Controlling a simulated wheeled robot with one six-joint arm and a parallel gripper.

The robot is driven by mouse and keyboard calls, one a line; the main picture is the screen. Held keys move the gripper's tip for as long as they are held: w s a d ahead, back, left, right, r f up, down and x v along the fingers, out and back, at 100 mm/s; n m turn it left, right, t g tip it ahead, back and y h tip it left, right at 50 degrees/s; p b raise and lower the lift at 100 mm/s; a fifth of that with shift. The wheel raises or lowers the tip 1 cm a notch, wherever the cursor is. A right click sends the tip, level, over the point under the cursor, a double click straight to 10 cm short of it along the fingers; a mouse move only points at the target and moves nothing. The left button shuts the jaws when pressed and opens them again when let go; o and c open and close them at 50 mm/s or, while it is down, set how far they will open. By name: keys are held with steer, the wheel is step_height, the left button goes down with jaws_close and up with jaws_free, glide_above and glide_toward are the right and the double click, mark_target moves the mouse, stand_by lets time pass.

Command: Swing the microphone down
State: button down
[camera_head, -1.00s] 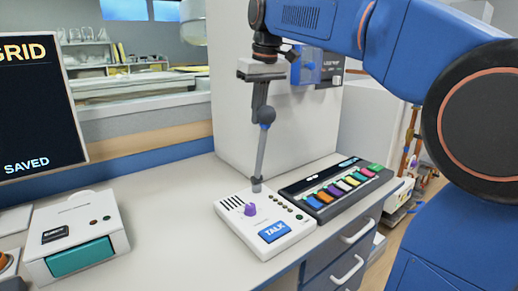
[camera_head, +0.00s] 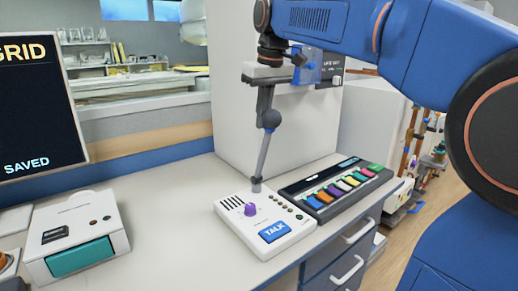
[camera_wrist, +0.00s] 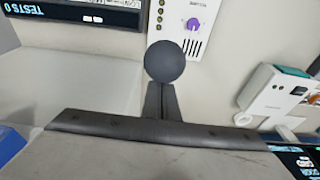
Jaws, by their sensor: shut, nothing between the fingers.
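The microphone is a thin grey stalk (camera_head: 264,155) with a dark round head (camera_head: 271,118), rising from a white base unit (camera_head: 266,225) with a blue TALK button and purple knob. The stalk stands mostly upright, leaning a little right. My gripper (camera_head: 264,108) points down with its fingers shut and empty, its tips right beside the head. In the wrist view the head (camera_wrist: 165,62) lies just past the shut fingertips (camera_wrist: 161,88); I cannot tell for sure whether they touch. The head hides part of the stalk there.
A black panel with coloured keys (camera_head: 336,187) sits right of the base. A white box with a teal front (camera_head: 75,240) and a dark screen (camera_head: 38,100) stand left. A large pale cabinet (camera_head: 228,90) rises behind. The counter between is clear.

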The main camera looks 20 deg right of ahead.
mark_target(277, 113)
steer(key=shift+s+d+f, duration=0.15)
steer(key=shift+s+f, duration=0.05)
steer(key=shift+s, duration=0.3)
steer(key=shift+s+d+f, duration=0.2)
steer(key=shift+s, duration=0.3)
steer(key=shift+s+d+f, duration=0.15)
steer(key=shift+s+f, duration=0.05)
steer(key=shift+s, duration=0.4)
steer(key=shift+s+d+f, duration=0.2)
steer(key=shift+s+f, duration=0.3)
steer(key=shift+s, duration=0.15)
steer(key=shift+s+d+f, duration=0.25)
steer(key=shift+s+f, duration=0.3)
steer(key=shift+s, duration=0.1)
steer(key=shift+s+d+f, duration=0.2)
steer(key=shift+s+f, duration=0.3)
steer(key=shift+s, duration=0.25)
steer(key=shift+s+d+f, duration=0.15)
steer(key=shift+s+f, duration=0.25)
steer(key=shift+f, duration=0.2)
steer(key=shift+w+a+r, duration=0.1)
steer(key=shift+w+r, duration=0.3)
steer(key=shift+r, duration=1.25)
steer(key=shift+w+a+r, duration=0.15)
steer(key=shift+w+r, duration=0.2)
steer(key=shift+r, duration=1.35)
steer(key=shift+w+a+r, duration=0.1)
steer(key=shift+w+r, duration=0.3)
steer(key=shift+r, duration=1.25)
